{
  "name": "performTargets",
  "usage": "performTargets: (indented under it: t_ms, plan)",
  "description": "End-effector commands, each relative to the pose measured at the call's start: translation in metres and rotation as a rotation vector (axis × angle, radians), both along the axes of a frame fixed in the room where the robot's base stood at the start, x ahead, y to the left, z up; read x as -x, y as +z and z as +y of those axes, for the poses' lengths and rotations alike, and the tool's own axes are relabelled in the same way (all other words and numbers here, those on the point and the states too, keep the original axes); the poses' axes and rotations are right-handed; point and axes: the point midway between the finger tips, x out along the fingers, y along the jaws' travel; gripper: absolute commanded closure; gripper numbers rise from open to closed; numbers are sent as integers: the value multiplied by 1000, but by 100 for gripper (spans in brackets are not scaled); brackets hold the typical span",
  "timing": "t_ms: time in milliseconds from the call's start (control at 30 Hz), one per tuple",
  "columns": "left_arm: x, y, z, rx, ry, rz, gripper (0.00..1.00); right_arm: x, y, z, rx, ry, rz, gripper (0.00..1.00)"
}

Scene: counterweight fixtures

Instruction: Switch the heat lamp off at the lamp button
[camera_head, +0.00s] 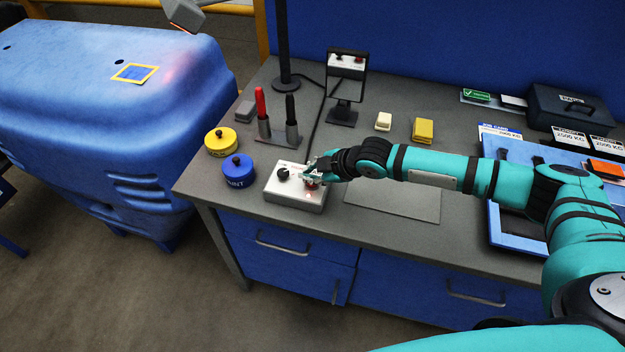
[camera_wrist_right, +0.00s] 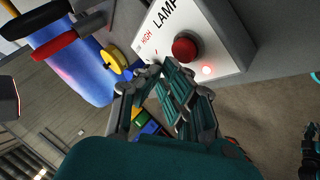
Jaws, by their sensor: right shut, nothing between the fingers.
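The lamp control box (camera_head: 284,199) is a white box near the table's front left, with a black knob. In the right wrist view it bears the word LAMP, a red button (camera_wrist_right: 185,47) and a lit red light (camera_wrist_right: 207,70). My right gripper (camera_head: 314,172) is shut and empty over the box's right part, partly hiding the button in the head view. In the wrist view its fingertips (camera_wrist_right: 161,71) are beside the button, seemingly apart from it. The heat lamp (camera_head: 184,13) hangs over the blue counterweight (camera_head: 90,75), which shows a reddish glow. My left gripper is out of view.
Yellow (camera_head: 220,141) and blue (camera_head: 238,170) tins stand left of the box. Behind are a marker holder (camera_head: 279,135) with red and black markers, and a small mirror (camera_head: 346,72) on a stand. A grey mat (camera_head: 395,203) lies right of the box, under my arm.

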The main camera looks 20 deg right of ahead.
Motion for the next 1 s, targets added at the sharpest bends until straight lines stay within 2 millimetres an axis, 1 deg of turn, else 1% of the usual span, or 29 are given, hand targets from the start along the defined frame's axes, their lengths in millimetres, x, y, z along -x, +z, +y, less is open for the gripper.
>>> performTargets:
  t_ms: [300,633,1000]
  plan:
    - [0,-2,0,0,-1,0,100,0,-9,0,0,-1,2,100]
    - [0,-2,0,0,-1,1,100,0,-9,0,0,0,0,100]
    - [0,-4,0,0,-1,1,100,0,-13,0,0,0,0,100]
